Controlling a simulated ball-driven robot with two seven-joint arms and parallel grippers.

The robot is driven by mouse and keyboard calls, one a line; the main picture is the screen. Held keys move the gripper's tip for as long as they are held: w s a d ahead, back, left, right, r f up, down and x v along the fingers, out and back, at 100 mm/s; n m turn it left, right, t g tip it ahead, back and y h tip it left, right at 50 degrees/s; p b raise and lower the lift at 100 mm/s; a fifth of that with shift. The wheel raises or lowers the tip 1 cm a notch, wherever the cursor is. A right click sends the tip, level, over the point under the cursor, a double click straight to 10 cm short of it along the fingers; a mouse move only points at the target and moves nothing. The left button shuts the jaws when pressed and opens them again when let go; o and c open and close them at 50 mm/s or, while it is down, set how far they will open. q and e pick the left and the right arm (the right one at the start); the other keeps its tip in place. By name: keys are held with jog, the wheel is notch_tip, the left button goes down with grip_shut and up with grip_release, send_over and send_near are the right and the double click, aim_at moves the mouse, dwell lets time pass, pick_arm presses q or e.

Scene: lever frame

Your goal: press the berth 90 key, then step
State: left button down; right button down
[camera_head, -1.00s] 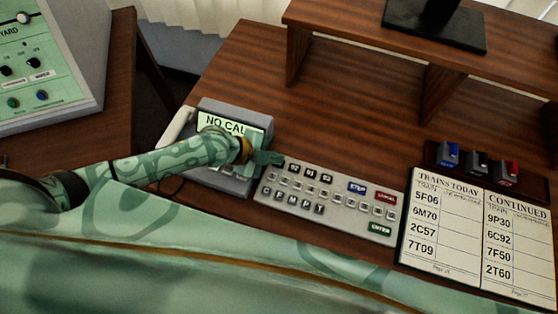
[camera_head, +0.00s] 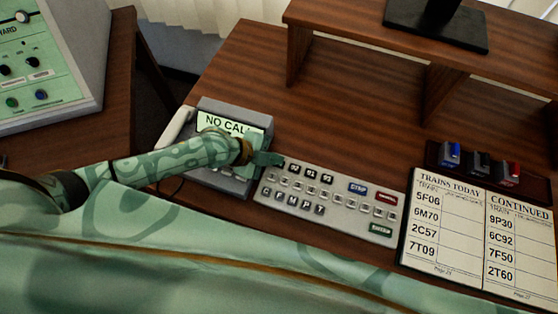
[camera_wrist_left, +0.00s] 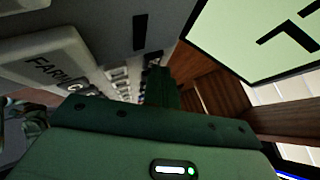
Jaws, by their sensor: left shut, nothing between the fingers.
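The grey keypad (camera_head: 335,203) lies on the desk, with several dark keys in its top row, a blue key (camera_head: 357,188) that seems to read STEP, and a red key beside it. The labels on the top row are too small to read surely. My left gripper (camera_head: 270,158) is shut and empty, its tip at the keypad's upper left corner, by the left end of the top row. It hides that corner, and I cannot make out the berth 90 key or any contact. In the left wrist view the shut fingers (camera_wrist_left: 166,88) point toward the keypad's edge.
A grey telephone with a lit screen (camera_head: 225,125) stands under my left wrist, close to the keypad. A green enter key (camera_head: 380,229) is at lower right. A train list (camera_head: 447,225) and a holder with coloured blocks (camera_head: 480,166) lie right. Desk behind the keypad is clear.

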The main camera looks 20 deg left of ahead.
pick_arm(q)
jog(key=shift+r+p, duration=0.6)
jog(key=shift+r, duration=0.2)
notch_tip(320, 180, up, 5)
jog(key=p, duration=0.4)
dwell(2.5)
